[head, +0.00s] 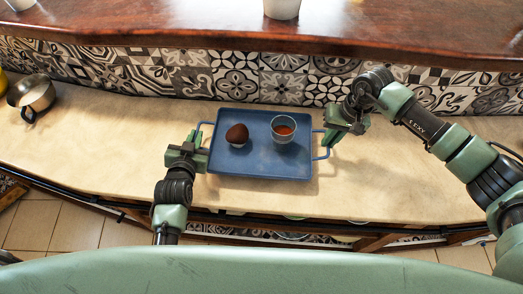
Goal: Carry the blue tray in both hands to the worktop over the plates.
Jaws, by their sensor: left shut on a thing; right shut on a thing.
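The blue tray (235,161) is at the worktop (90,140) in the middle of the head view. I cannot tell whether it rests on the surface or is just above it. A dark brown egg-shaped thing (237,134) and a clear cup with red-orange contents (283,129) stand on it. My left gripper (196,139) is shut on the tray's left handle. My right gripper (331,137) is shut on its right handle (321,157). Plates (294,217) show only as slivers below the worktop's front edge.
A patterned tile wall (240,83) runs behind the worktop, under a dark wooden ledge (180,25) holding a white container (282,8). A metal pot (32,94) stands at the far left. The worktop is clear on both sides of the tray.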

